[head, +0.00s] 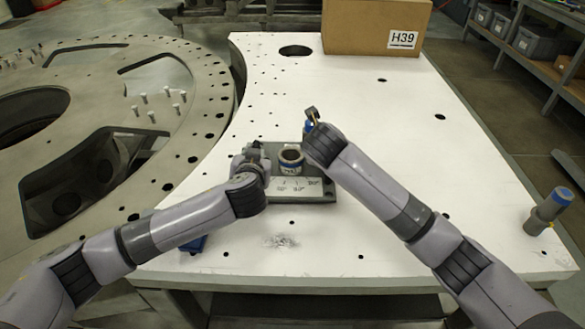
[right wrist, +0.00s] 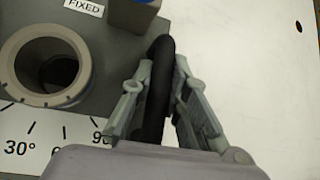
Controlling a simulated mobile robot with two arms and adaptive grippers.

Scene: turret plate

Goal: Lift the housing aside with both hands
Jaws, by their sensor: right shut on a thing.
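The housing is a grey plate (head: 318,192) near the middle of the white table, with a round open cylinder (head: 291,160) and a white angle scale (head: 290,188). The right wrist view shows the cylinder (right wrist: 46,65), the scale and a "FIXED" label. My right gripper (right wrist: 163,78) is shut on a black curved handle (right wrist: 160,50) at the plate's right edge. In the head view my right wrist hides this grip. My left gripper (head: 257,158) is at the plate's left edge, beside the cylinder; its fingers are too small to tell, and any handle there is hidden.
A cardboard box (head: 360,28) marked H39 stands at the table's back. A large grey ring (head: 200,120) with loose bolts lies left. A blue-topped grey cylinder (head: 547,211) is at the right edge. The table right of my right arm is mostly clear.

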